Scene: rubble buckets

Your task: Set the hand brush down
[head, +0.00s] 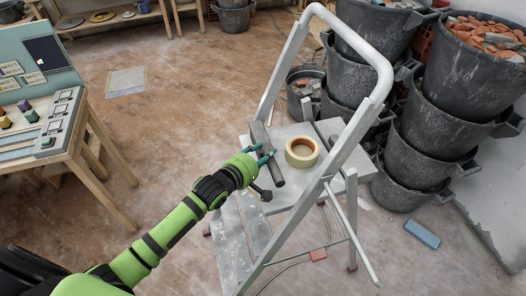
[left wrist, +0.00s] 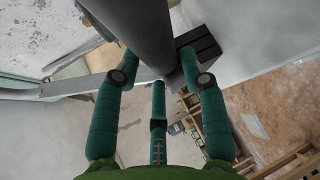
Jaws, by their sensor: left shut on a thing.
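The hand brush (head: 264,142) is a long dark grey bar in the head view, over the left part of the stepladder's grey top platform (head: 292,194). My left gripper (head: 263,159), with green-teal fingers, is shut on it around its middle. In the left wrist view the fingers (left wrist: 160,82) close about a grey rounded bar (left wrist: 142,30), with a dark block (left wrist: 200,47) beside it. I cannot tell whether the brush touches the platform or hangs just above it. My right gripper is in neither view.
A tape roll (head: 302,152) lies on the platform just right of the brush. The ladder's pale rail (head: 366,45) arches over the right side. Stacked black buckets (head: 451,88), some with rubble, stand right. A workbench (head: 43,120) stands left. The floor between is mostly clear.

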